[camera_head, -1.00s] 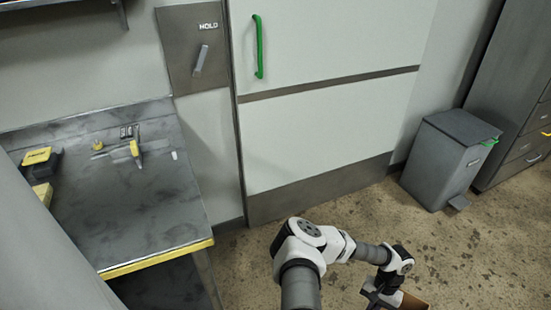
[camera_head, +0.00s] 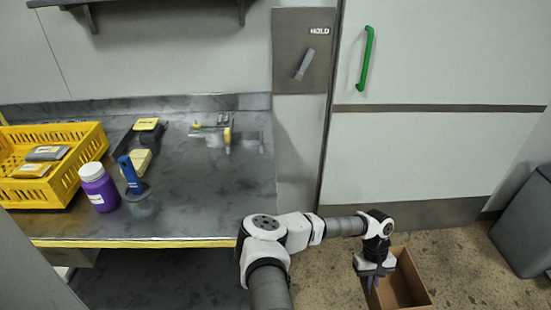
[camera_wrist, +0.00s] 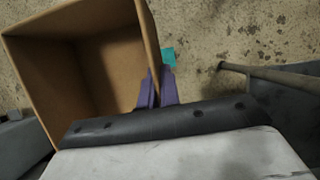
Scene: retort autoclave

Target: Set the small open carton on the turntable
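The small open carton (camera_head: 412,285) is plain brown cardboard, at the lower right of the head view above the floor. In the wrist view the carton (camera_wrist: 75,18) fills the upper left, its open top facing the camera and its inside looking empty. My gripper (camera_wrist: 156,88) has purple fingers closed on either side of one carton wall. In the head view my gripper (camera_head: 373,284) is at the carton's left side. I cannot make out a turntable in either view.
A dark bench (camera_head: 210,190) with a yellow front edge stands at left. On it are a yellow crate (camera_head: 92,152), a purple jar (camera_head: 99,187), a blue-handled tool (camera_head: 130,174) and a metal fixture (camera_head: 227,135). A grey bin (camera_head: 528,225) stands at right.

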